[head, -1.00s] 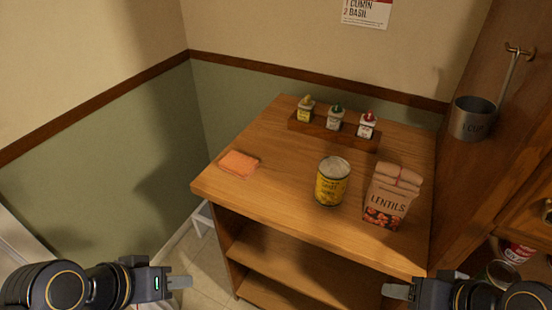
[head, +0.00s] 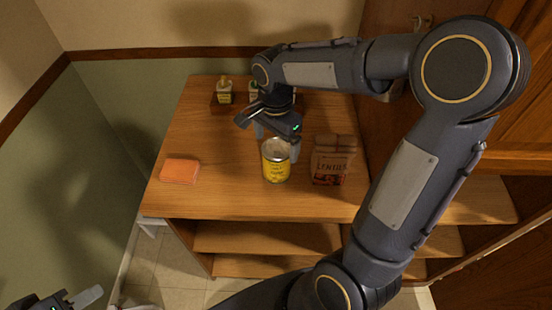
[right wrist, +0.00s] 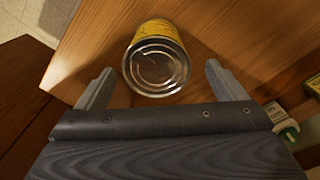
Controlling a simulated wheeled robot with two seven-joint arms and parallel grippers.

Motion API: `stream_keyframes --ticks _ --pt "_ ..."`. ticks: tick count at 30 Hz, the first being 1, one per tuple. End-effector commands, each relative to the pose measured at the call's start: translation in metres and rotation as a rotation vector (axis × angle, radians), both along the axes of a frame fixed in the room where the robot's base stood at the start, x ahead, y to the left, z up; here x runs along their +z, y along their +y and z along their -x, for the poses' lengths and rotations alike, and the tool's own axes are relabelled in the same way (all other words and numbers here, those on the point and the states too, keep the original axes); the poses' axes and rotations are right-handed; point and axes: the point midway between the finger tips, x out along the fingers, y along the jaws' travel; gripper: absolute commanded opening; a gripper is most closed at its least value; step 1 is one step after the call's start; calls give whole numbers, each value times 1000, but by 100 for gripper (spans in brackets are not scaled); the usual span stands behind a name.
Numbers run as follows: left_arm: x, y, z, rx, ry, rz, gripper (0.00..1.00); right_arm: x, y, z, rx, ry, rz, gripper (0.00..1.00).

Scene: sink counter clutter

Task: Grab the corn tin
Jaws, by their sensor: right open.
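The corn tin (head: 276,166), yellow with a silver lid, stands upright on the wooden counter top. My right gripper (head: 278,142) is open above and at the tin, with its fingers pointing down. In the right wrist view the tin's lid (right wrist: 158,68) lies between the two spread fingers, with a visible gap on each side. I cannot tell how far down the tin the fingertips reach. My left gripper (head: 84,298) shows only in part at the bottom left corner, away from the counter, and its opening is not clear.
A lentils bag (head: 331,164) stands close to the right of the tin. An orange cloth (head: 180,171) lies at the left. A wooden rack with small bottles (head: 224,91) stands at the back, partly hidden by my right arm. The counter between cloth and tin is clear.

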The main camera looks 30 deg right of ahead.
Motion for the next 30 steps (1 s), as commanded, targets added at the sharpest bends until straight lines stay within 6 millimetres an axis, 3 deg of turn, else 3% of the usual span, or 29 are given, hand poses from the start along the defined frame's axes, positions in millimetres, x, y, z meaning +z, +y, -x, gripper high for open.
stream_keyframes --ticks 9,17,30 --pt "10 0 0 0 0 0 36 -42 1 4 2 4 0 91" --pt "10 0 0 0 0 0 36 -46 1 4 1 0 -1 91" --pt "10 0 0 0 0 0 36 -46 1 3 2 -1 -1 36"
